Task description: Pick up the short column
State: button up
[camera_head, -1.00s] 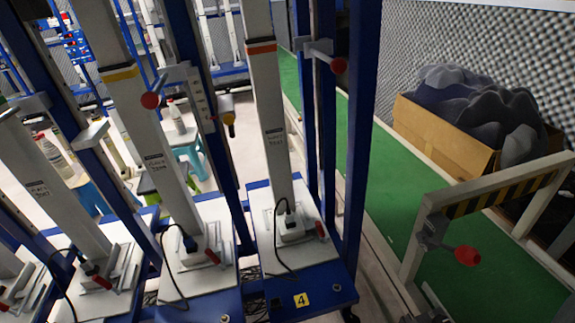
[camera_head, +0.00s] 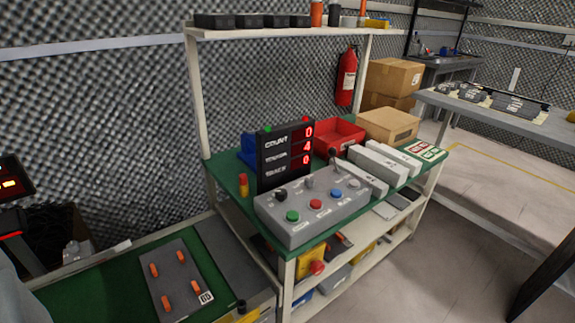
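Several pale grey block-shaped bars (camera_head: 380,165) lie side by side on the green-topped bench (camera_head: 237,203), right of the grey control box (camera_head: 312,222). I cannot tell whether any of them is the short column. Short orange pegs (camera_head: 154,270) stand on a dark grey plate (camera_head: 180,283) at the lower left. My gripper is not in view, so its state and distance to these things are hidden.
A display (camera_head: 285,155), a red bin (camera_head: 338,136) and a cardboard box (camera_head: 388,125) stand on the bench. A shelf (camera_head: 290,32) runs above it. A grey table (camera_head: 510,120) is at the right. Open floor (camera_head: 460,265) lies at the lower right.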

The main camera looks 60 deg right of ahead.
aim_at(390, 171)
jog(key=z, duration=2.1)
